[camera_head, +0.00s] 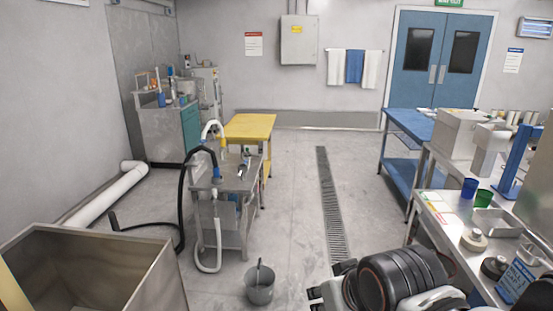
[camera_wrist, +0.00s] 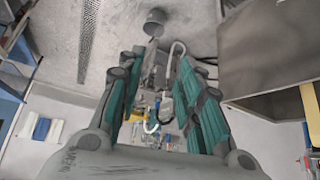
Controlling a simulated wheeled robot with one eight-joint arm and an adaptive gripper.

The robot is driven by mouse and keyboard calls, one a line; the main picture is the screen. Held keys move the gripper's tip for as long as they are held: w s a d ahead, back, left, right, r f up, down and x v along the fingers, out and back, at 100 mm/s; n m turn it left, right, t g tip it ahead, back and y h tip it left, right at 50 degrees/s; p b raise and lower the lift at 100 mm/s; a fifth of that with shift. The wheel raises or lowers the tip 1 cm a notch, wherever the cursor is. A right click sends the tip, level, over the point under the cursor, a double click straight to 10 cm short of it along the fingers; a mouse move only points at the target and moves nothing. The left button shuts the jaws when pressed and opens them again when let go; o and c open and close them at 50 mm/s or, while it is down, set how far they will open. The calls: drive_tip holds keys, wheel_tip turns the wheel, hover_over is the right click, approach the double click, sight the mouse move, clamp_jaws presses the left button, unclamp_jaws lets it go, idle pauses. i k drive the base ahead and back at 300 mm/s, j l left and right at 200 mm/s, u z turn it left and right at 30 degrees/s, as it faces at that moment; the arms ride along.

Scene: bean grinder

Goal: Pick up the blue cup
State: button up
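The blue cup (camera_head: 469,188) stands upright on the metal worktop (camera_head: 436,222) at the right of the head view, close beside a green cup (camera_head: 483,198). My gripper (camera_wrist: 160,62) shows in the wrist view with its two teal-padded fingers apart and nothing between them. It points over the floor and the hose cart, away from the worktop. The blue cup does not show in the wrist view. In the head view my arm is at the bottom, left of and nearer than the cup.
A metal tray (camera_head: 496,223), round lidded items and a blue-labelled container (camera_head: 515,279) crowd the worktop. A grey bucket (camera_head: 260,284), hose cart (camera_head: 232,178) and metal bin (camera_head: 95,269) stand left. The middle floor is open.

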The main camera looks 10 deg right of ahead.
sight(470, 185)
drive_tip(key=i+z, duration=0.25)
drive_tip(key=z, duration=0.2)
drive_tip(key=i+z, duration=0.3)
drive_tip(key=z, duration=0.15)
drive_tip(key=i+j+z, duration=0.2)
drive_tip(key=z, duration=0.25)
drive_tip(key=i+j+z, duration=0.25)
drive_tip(key=z, duration=0.2)
drive_tip(key=i+j+z, duration=0.15)
drive_tip(key=j+z, duration=0.25)
drive_tip(key=l, duration=0.15)
